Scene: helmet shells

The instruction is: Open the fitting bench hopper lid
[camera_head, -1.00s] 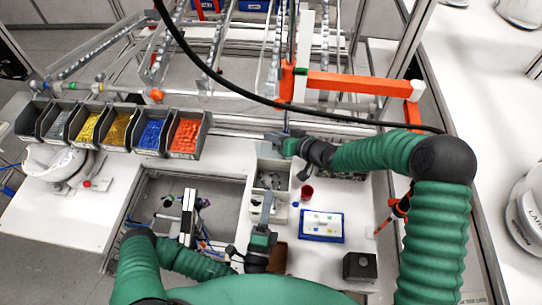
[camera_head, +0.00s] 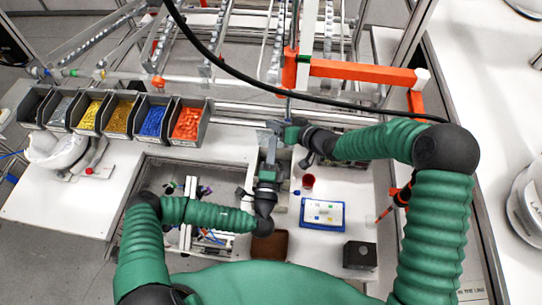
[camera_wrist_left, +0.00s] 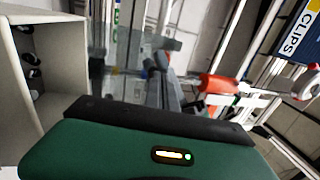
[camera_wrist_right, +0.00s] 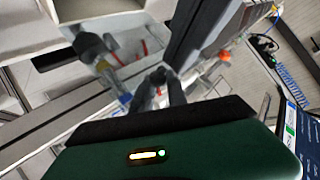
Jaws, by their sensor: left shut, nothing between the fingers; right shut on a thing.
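The hopper (camera_head: 285,165) is a pale box on the bench, mostly hidden behind my left gripper in the head view. Its pale wall (camera_wrist_left: 50,90) and open side with dark pieces inside show in the left wrist view. My right gripper (camera_head: 276,129) is shut at the hopper's far side. In the right wrist view its fingers (camera_wrist_right: 160,86) close beside a see-through panel (camera_wrist_right: 115,58), which looks like the lid; the grip point is small and blurred. My left gripper (camera_head: 271,150) is shut and empty, just in front of the right one, over the hopper.
Several part bins (camera_head: 120,118) stand at the back left. A red cup (camera_head: 308,181), a blue-rimmed tray (camera_head: 323,214) and a black box (camera_head: 360,255) are right of the hopper. A recessed opening (camera_head: 150,185) lies left. An orange arm (camera_head: 362,72) and black cable cross behind.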

